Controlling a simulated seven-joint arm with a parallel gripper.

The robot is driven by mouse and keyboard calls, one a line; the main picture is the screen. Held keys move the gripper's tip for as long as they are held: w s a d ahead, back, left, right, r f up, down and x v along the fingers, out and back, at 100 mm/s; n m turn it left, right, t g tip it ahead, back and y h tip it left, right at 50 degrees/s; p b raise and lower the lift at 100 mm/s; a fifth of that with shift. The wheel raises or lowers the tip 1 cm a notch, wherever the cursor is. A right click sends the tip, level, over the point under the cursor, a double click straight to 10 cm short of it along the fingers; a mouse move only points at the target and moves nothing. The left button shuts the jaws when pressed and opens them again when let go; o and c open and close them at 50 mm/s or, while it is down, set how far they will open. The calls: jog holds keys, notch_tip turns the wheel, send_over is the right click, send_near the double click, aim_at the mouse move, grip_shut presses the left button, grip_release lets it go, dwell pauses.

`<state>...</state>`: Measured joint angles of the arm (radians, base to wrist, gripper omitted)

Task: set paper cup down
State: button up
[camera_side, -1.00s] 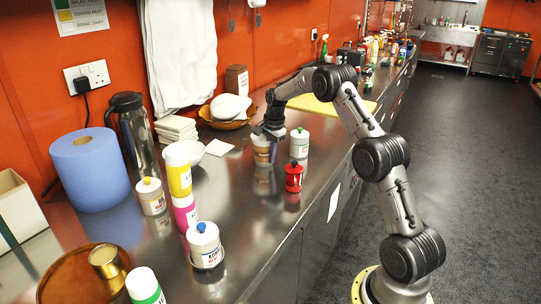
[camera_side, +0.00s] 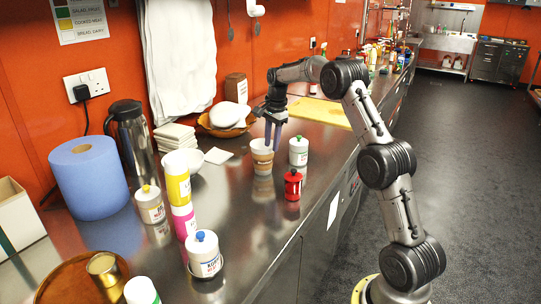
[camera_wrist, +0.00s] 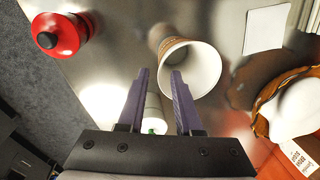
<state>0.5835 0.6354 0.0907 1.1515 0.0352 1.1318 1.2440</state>
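The paper cup (camera_side: 262,158), with a brown band and a white rim, stands upright on the steel counter (camera_side: 235,206). In the wrist view the cup (camera_wrist: 199,74) shows its open white mouth, just beyond and right of the fingertips. My gripper (camera_side: 272,147) is above the cup, pointing down, its fingertips near the rim. In the wrist view my gripper (camera_wrist: 160,72) has its two purple fingers apart with nothing held between them. Whether a finger still touches the rim cannot be told.
A white canister (camera_side: 298,150) and a red canister (camera_side: 292,185) stand close right of the cup; the red one (camera_wrist: 60,34) also shows in the wrist view. A bread basket (camera_side: 226,126) and white card (camera_side: 218,155) lie behind-left. Bare counter lies in front.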

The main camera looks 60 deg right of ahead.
jog(key=s+a+r+n+t, duration=0.1)
jog(key=s+a+r+n, duration=0.5)
jog(key=a, duration=0.4)
jog(key=s+a+r+n+t, duration=0.1)
jog(key=s+a+r+n, duration=0.35)
jog(key=a+r, duration=0.45)
jog(key=s+a+f+n, duration=0.2)
jog(key=s+a+n, duration=0.1)
jog(key=s, duration=0.4)
jog(key=s+a+f+n+t, duration=0.1)
jog(key=s+a+f+n, duration=0.1)
jog(key=s+a+n, duration=0.2)
jog(key=s+a+f+n+t, duration=0.1)
jog(key=s+a+f+n, duration=0.1)
jog(key=s, duration=0.8)
jog(key=a+n, duration=0.1)
jog(key=a, duration=0.1)
jog(key=shift+a+f+y, duration=0.3)
jog(key=shift+a+f, duration=0.05)
jog(key=shift+f, duration=0.05)
